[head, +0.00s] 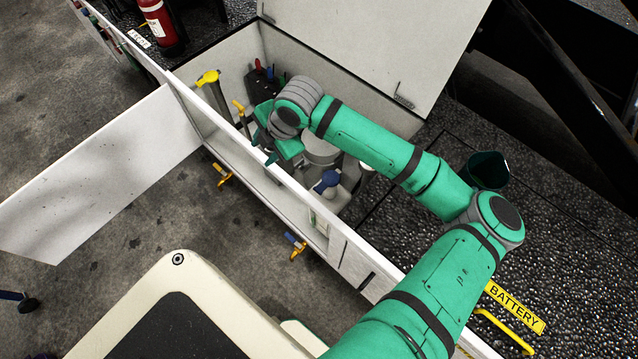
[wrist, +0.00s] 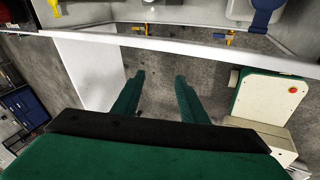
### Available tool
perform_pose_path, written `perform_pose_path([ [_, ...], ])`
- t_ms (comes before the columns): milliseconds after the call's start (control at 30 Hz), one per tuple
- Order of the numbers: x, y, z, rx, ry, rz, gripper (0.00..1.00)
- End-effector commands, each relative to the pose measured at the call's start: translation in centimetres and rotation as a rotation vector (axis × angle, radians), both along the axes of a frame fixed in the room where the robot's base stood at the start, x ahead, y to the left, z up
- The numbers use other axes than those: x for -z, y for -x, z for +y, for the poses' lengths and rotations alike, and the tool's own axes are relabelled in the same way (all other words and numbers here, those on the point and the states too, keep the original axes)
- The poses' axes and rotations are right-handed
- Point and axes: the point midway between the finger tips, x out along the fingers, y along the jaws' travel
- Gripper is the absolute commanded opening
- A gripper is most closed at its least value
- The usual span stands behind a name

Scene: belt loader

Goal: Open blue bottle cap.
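A blue cap (head: 327,180) sits on a pale bottle (head: 336,200) inside the open white compartment in the head view. The cap also shows at the top right edge of the wrist view (wrist: 265,14), where the bottle is cut off by the frame. My gripper (head: 264,148) is up and left of the cap in the head view, by the compartment's front wall, apart from the cap. In the wrist view my gripper's two green fingers (wrist: 160,78) stand apart with nothing between them, pointing out over the floor.
The compartment's front wall (head: 290,182) runs between the inside and the floor. Yellow-handled tools (head: 209,78) stand at the compartment's left. The raised lid (head: 385,40) is behind. Yellow and blue latches (head: 297,246) hang outside. A dark green cup (head: 487,170) is right of my arm.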

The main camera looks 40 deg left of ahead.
Motion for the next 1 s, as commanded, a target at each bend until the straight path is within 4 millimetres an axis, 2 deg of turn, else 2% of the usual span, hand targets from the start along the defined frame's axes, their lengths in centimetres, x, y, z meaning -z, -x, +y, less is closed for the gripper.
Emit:
perform_pose_path([
  [33, 0.7, -1.2, -2.1, -0.02, 0.079, -0.037, 0.39],
  [200, 2.1, -4.0, -8.1, -0.079, 0.295, -0.102, 0.39],
  [300, 2.3, -5.1, -10.7, -0.098, 0.38, -0.123, 0.39],
  [400, 2.4, -5.8, -12.1, -0.108, 0.429, -0.132, 0.39],
  [633, 3.9, -6.0, -12.8, -0.112, 0.453, -0.133, 0.39],
  [1000, 10.2, -6.0, -12.8, -0.113, 0.451, -0.134, 0.39],
])
